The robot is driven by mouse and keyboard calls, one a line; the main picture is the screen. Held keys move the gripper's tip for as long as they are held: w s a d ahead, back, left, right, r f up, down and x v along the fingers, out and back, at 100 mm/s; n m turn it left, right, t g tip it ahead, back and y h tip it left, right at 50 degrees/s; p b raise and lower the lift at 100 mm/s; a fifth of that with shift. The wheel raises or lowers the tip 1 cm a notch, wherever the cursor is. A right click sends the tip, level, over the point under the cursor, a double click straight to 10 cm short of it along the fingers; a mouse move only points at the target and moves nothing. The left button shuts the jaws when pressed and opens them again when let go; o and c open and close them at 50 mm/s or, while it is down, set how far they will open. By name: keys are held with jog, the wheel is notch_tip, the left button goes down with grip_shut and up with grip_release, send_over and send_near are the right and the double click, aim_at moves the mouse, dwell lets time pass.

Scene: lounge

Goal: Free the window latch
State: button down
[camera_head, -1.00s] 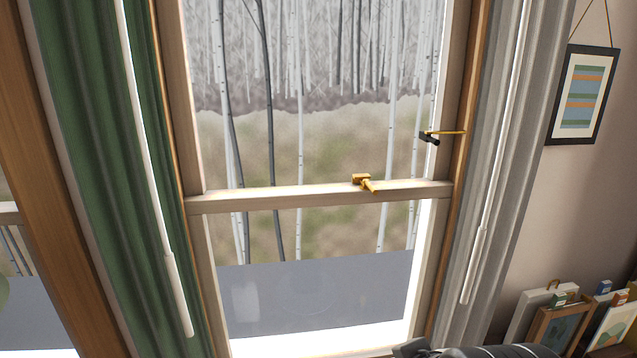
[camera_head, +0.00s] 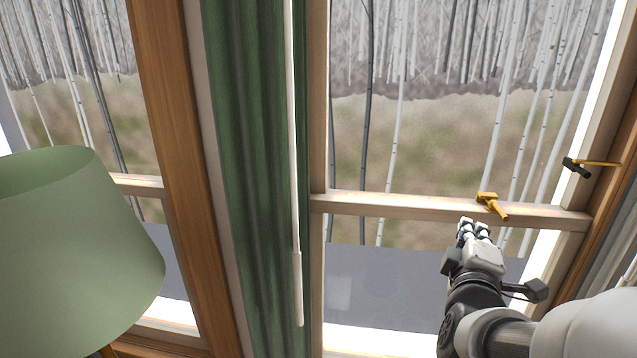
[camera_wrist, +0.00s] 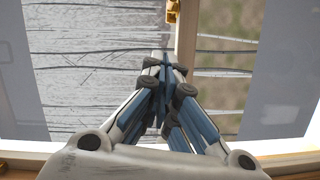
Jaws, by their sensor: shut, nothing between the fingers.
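The brass window latch (camera_head: 491,205) sits on the meeting rail (camera_head: 400,207) of the window, with its lever angled down to the right. My gripper (camera_head: 473,228) is shut and empty, just below and to the left of the latch, apart from it in the head view. In the wrist view my gripper (camera_wrist: 163,62) points along the rail, its fingertips together. Part of the brass latch (camera_wrist: 173,12) shows at the top edge of that view, beyond the fingertips.
A green curtain (camera_head: 250,150) with a white rod (camera_head: 295,160) hangs left of the window. A green lampshade (camera_head: 75,235) stands at the front left. A black and brass fitting (camera_head: 578,167) sticks out at the right frame.

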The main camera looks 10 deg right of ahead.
aim_at(496, 208)
jog(key=w+d, duration=0.2)
jog(key=w+d+p, duration=0.1)
jog(key=w+d, duration=0.1)
jog(key=d, duration=0.1)
jog(key=w+d+f+p, duration=0.1)
jog(key=w+d, duration=0.2)
jog(key=shift+f, duration=0.1)
jog(key=shift+s+d+n+y, duration=0.1)
jog(key=shift+s+n+y, duration=0.05)
jog(key=shift+n+y, duration=0.2)
dwell(0.3)
jog(key=shift+s+d+t+b, duration=0.1)
jog(key=shift+t+b, duration=0.2)
jog(key=shift+b, duration=0.1)
